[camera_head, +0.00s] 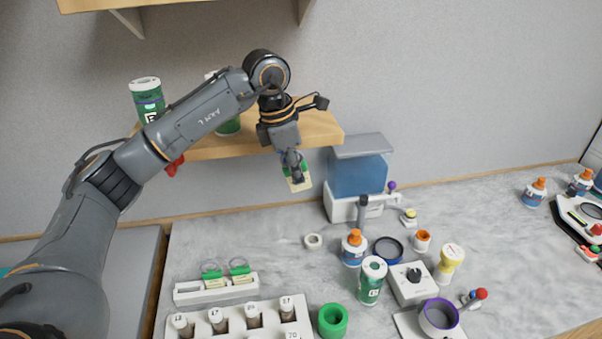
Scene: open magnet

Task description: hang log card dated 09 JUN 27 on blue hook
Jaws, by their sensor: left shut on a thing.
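My left gripper (293,164) is just below the front edge of the wooden shelf, pointing down. It is shut on a small pale card with a green top (299,183). The writing on this card is too small to read. A bit of blue shows beside the fingers, but I cannot tell if it is the blue hook; the gripper covers most of that spot. Two more green-topped cards with rings (240,268) stand in a white rack (190,296) on the counter. My right gripper is out of view.
A red hook (174,167) hangs under the shelf (318,125), left of the gripper. Green jars (147,96) stand on the shelf. A blue and white device (357,175) is close on the right.

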